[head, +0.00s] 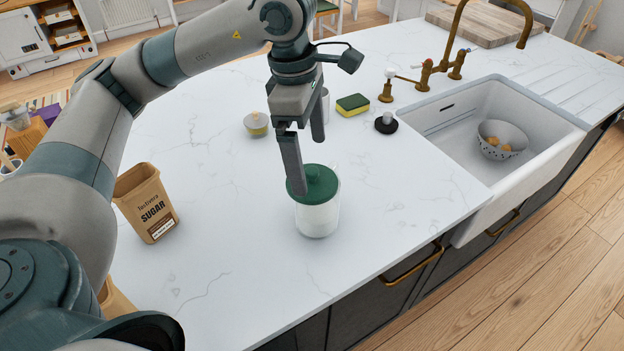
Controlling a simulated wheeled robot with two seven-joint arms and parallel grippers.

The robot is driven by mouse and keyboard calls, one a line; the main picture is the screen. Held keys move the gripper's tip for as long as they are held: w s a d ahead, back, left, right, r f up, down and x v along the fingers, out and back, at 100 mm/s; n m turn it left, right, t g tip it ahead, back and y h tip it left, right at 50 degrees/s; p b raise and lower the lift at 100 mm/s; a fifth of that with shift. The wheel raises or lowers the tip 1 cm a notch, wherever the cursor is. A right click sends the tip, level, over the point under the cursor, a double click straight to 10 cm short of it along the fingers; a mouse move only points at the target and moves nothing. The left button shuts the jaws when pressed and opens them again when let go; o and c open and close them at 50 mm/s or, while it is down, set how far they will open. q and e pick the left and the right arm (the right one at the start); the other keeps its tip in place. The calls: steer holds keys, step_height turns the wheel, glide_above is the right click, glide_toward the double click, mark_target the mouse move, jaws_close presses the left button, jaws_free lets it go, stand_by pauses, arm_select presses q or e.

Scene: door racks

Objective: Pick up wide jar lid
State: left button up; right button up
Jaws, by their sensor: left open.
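The wide jar lid (322,186) is dark green with a knob on top. It sits on a white, clear-walled jar (318,216) that stands upright on the counter. My left gripper (308,165) points down at the lid and is open. One finger reaches down at the lid's left side, and the other is above and behind the knob. Nothing is held between the fingers. I cannot tell whether a finger touches the lid. My right gripper is not in view.
A sugar canister (146,203) stands at the left on the white counter (220,250). A yellow-topped container (257,124), a sponge (352,105) and a black-based brush (386,123) lie behind the jar. The sink (450,125) at right holds a colander (501,139). The front counter is clear.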

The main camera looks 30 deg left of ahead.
mark_target(312, 170)
arm_select(q)
steer(key=shift+w+f+p, duration=0.1)
steer(key=shift+f+p, duration=0.5)
steer(key=shift+p, duration=0.1)
steer(key=f, duration=0.1)
steer(key=f+p, duration=0.1)
steer(key=f, duration=0.1)
steer(key=shift+w+d, duration=0.1)
steer(key=shift+w, duration=0.1)
steer(key=shift+d+f+p, duration=0.1)
steer(key=shift+f+p, duration=0.2)
steer(key=shift+f, duration=0.15)
steer(key=c, duration=1.2)
steer(key=shift+r, duration=0.1)
